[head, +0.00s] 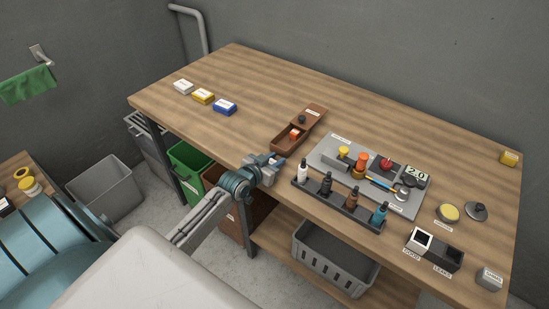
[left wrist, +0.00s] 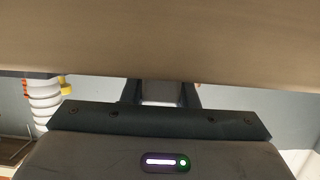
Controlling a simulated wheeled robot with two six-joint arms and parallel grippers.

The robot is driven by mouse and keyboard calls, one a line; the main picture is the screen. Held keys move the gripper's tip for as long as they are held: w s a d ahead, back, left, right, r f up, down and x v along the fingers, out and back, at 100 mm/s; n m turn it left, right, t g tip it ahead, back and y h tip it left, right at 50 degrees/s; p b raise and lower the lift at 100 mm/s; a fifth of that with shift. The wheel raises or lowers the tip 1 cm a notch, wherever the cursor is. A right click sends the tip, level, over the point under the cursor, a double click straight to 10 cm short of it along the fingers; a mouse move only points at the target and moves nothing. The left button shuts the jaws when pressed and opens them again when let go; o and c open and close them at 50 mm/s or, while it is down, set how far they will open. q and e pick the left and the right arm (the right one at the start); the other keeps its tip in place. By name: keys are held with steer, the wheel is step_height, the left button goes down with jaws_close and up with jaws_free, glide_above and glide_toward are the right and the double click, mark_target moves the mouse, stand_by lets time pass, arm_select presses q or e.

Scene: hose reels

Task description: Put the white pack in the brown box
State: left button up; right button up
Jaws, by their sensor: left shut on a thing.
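The white pack (head: 183,87) lies on the table at the far left, beside a yellow pack and a blue pack. The brown box (head: 278,139) stands near the table's front edge. It is open, and a small orange thing shows inside. Its brown lid (head: 314,112), with a dark knob and a white label, is at its far end. My left gripper (head: 277,162) is at the box's near end, shut; it seems to grip the box, but the contact is hidden. In the left wrist view its fingers (left wrist: 161,92) stand before a wide brown surface. My right gripper is out of view.
A yellow pack (head: 203,96) and a blue pack (head: 225,107) lie between the white pack and the box. A rack of bottles (head: 338,207) and a grey tray (head: 325,155) with parts stand to the right. The back middle of the table is clear.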

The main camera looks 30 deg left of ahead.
arm_select(q)
steer(key=shift+f, duration=0.1)
steer(key=shift+f, duration=0.15)
steer(key=o, duration=0.9)
steer(key=shift+o, duration=0.2)
